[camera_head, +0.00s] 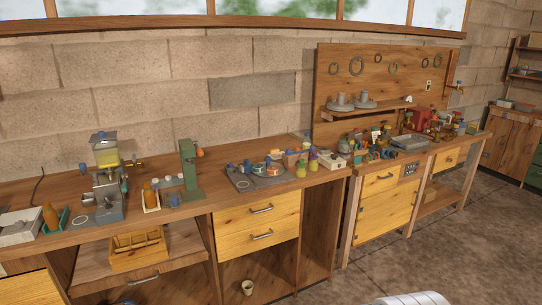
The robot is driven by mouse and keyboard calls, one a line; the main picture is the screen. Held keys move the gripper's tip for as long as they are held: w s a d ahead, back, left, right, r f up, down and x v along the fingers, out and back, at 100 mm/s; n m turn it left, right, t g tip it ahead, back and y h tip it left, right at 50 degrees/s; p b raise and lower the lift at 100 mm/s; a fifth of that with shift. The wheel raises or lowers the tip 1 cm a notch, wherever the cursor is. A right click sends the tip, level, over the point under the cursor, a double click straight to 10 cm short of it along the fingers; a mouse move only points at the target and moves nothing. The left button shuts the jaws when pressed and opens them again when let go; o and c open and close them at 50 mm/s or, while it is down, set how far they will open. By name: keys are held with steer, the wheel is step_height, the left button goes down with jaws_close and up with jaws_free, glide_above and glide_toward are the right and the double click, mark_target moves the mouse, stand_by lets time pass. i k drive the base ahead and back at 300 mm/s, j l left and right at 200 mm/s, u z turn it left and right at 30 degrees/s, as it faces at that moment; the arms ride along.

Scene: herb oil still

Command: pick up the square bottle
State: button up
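I cannot single out the square bottle with certainty; the small bottles on the benches are too small in the head view to tell their shapes. Orange-brown bottles stand on the left bench, one at the far left (50,215) and one right of the still (150,196). Small purple-topped and green-topped containers (313,161) stand near that bench's right end. More small coloured items crowd the right bench. My gripper is not in view.
The left bench (225,193) holds a still with a yellow vessel (107,154) and a green press (188,165). Below are an open shelf with a wooden crate (138,250) and yellow drawers (258,215). A cup (247,287) sits low. Floor (480,225) is clear at right.

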mark_target(307, 141)
steer(key=i+z, duration=0.15)
steer(key=i, duration=0.2)
steer(key=i+j+z, duration=0.15)
steer(key=i, duration=0.2)
steer(key=i+l+u, duration=0.15)
steer(key=i+l, duration=0.15)
steer(key=i+l+u, duration=0.2)
steer(key=i+l, duration=0.15)
steer(key=i, duration=0.15)
steer(key=i+l+u, duration=0.15)
steer(key=i+l, duration=0.2)
steer(key=i+l+u, duration=0.15)
steer(key=i+l, duration=0.2)
steer(key=l, duration=0.2)
steer(key=i+l+u, duration=0.15)
steer(key=i+l, duration=0.2)
steer(key=l, duration=0.15)
steer(key=i+l+u, duration=0.2)
steer(key=l, duration=0.3)
steer(key=i, duration=0.05)
